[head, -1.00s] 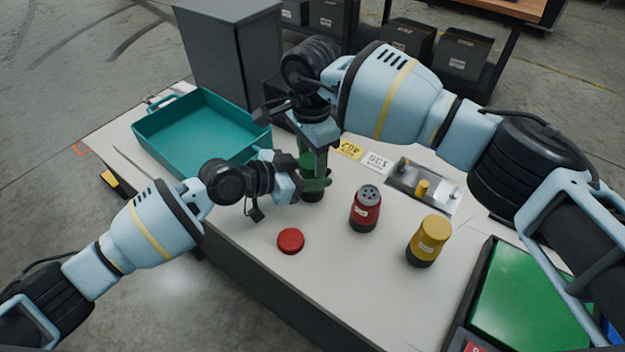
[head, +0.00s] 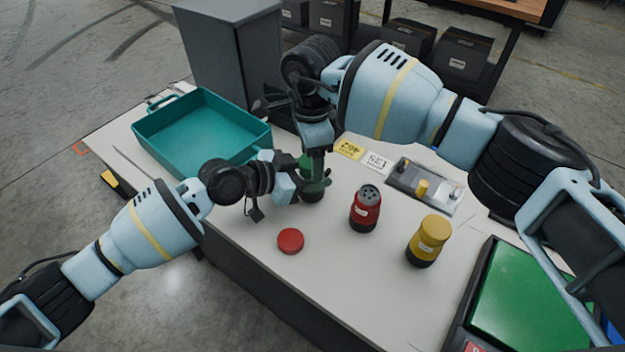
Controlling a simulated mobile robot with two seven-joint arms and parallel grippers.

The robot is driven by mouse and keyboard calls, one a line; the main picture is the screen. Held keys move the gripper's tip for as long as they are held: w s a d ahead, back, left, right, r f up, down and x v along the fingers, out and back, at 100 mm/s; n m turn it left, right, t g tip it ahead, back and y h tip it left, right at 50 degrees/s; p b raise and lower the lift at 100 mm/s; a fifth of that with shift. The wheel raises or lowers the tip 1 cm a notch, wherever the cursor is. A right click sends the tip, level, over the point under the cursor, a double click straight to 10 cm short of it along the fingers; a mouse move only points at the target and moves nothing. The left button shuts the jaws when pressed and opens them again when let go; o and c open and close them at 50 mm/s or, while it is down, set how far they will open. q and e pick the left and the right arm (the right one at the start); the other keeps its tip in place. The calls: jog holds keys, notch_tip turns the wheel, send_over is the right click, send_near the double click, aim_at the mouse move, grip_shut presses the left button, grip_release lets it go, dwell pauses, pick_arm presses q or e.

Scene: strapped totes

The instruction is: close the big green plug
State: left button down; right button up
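The big green plug (head: 313,195) stands upright on the table, largely hidden by my two grippers. A bit of brighter green shows at its top. My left gripper (head: 308,188) reaches in from the left at the plug's body and looks closed around it. My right gripper (head: 314,168) points down from above at the plug's top, its fingers overlapping the green. Whether its fingers grip the top is hidden.
A red jar with a holed top (head: 366,209), a yellow-topped jar (head: 428,241) and a red round lid (head: 290,241) stand near. A teal tray (head: 238,150) is at the back left, a metal plate with a yellow peg (head: 432,201) and labels behind, a green panel (head: 525,300) at right.

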jog(key=shift+o, duration=0.4)
jog(key=shift+r, duration=2.25)
jog(key=o, duration=0.5)
jog(key=shift+o, duration=0.2)
notch_tip(320, 180, up, 12)
pick_arm(q)
jog(key=c, duration=0.6)
grip_release()
jog(key=shift+c, duration=0.2)
